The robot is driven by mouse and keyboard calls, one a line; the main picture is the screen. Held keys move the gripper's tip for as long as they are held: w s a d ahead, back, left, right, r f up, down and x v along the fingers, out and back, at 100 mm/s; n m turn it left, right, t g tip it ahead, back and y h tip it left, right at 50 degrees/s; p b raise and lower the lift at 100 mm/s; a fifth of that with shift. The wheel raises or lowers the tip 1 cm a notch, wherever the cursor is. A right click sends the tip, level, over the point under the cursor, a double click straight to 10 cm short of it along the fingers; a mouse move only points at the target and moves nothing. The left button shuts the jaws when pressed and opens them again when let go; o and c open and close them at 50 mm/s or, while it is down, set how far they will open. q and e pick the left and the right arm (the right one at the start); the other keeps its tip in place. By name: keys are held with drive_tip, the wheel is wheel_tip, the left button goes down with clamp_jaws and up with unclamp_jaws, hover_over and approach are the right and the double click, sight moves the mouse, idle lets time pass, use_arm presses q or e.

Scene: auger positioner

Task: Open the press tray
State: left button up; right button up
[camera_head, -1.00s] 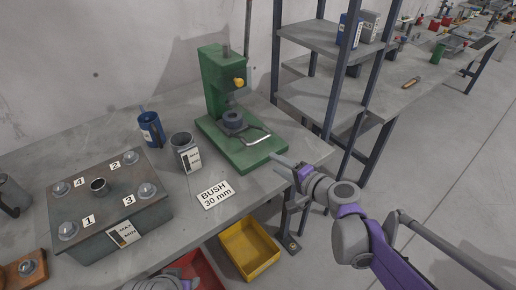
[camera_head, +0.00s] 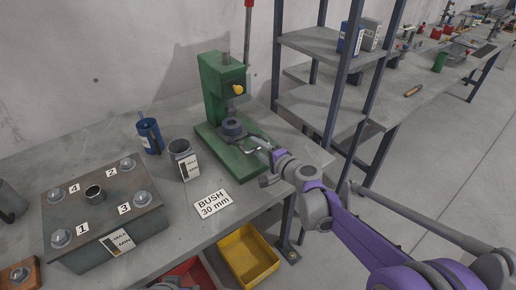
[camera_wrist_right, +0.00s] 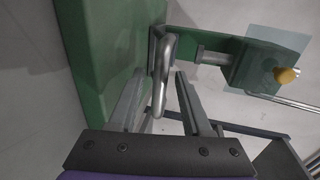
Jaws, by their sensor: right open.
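The green press (camera_head: 212,88) stands on the workbench, with a dark round part (camera_head: 232,127) on its base. The press tray's bent metal handle (camera_head: 252,146) sticks out at the front. In the right wrist view the handle (camera_wrist_right: 163,75) lies between the two fingers of my right gripper (camera_wrist_right: 160,90), which is open with a finger on each side. In the head view my right gripper (camera_head: 264,158) is at the handle and hides part of it. Only a sliver of my left arm's end shows at the bottom edge; its jaws cannot be made out.
A blue mug (camera_head: 149,136) and a grey cup (camera_head: 184,160) stand left of the press. A bolted metal block (camera_head: 105,205) is at front left. A "BUSH 30 mm" card (camera_head: 213,204) lies in front. Yellow (camera_head: 248,256) and red (camera_head: 196,272) bins are below. A shelf (camera_head: 312,99) stands right.

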clamp_jaws()
idle(1.4)
